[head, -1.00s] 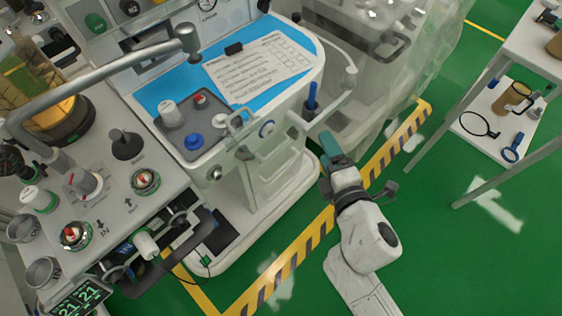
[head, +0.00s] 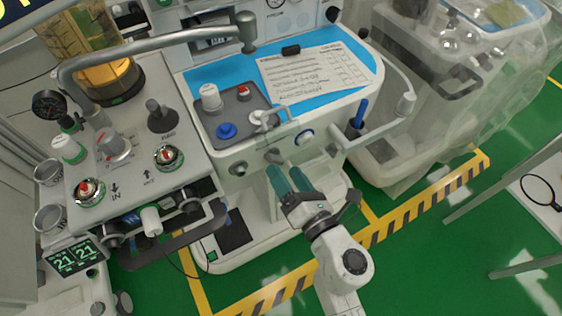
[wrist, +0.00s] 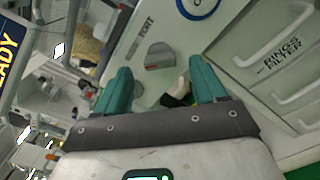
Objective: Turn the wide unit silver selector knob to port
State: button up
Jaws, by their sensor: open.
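The wide unit (head: 262,141) has a white front face below its blue top. In the wrist view my gripper (wrist: 160,76) spans a grey half-round part (wrist: 160,55) with a red mark, below a PORT label (wrist: 140,38). A small black-and-white part (wrist: 178,93) shows between the fingers.
A curved rail (head: 400,105) juts out at the right. A grey panel with knobs (head: 140,160) lies at the left. Green floor (head: 405,265) is free at the lower right.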

aim_at(279, 163)
jog(key=shift+x, duration=1.8)
jog(key=shift+c, duration=0.4)
jog(key=c, duration=1)
